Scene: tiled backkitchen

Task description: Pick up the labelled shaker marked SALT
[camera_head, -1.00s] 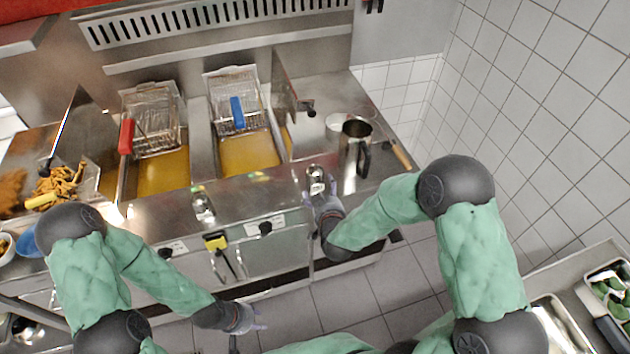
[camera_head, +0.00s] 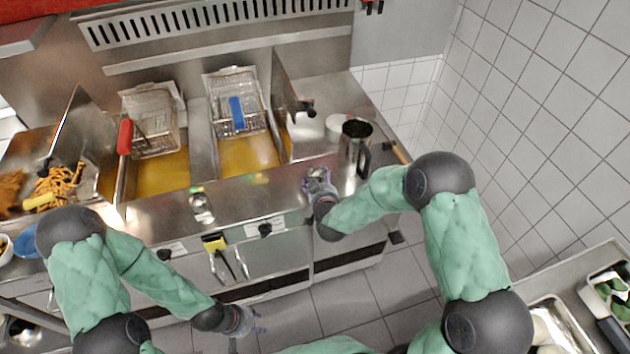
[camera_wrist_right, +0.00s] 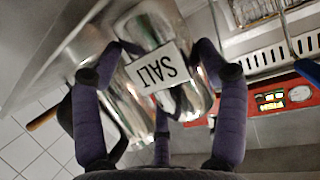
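The small metal shaker (camera_head: 318,172) stands on the steel front ledge of the fryer counter. In the right wrist view the shaker (camera_wrist_right: 190,94) carries a white label reading SALT, upside down in the picture. My right gripper (camera_head: 316,182) is at the shaker, with its purple fingers on both sides of it. In the wrist view the fingers look spread around it, and firm contact is not clear. The gripper hides part of the shaker in the head view. My left gripper (camera_head: 250,319) is low over the floor, open and empty, away from the counter.
A tall metal jug (camera_head: 354,148) stands close right of the shaker. A similar small shaker (camera_head: 201,208) stands further left on the ledge. Fryer baskets (camera_head: 236,105) hang over the oil behind. A yellow-handled tool (camera_head: 215,242) hangs on the counter front.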

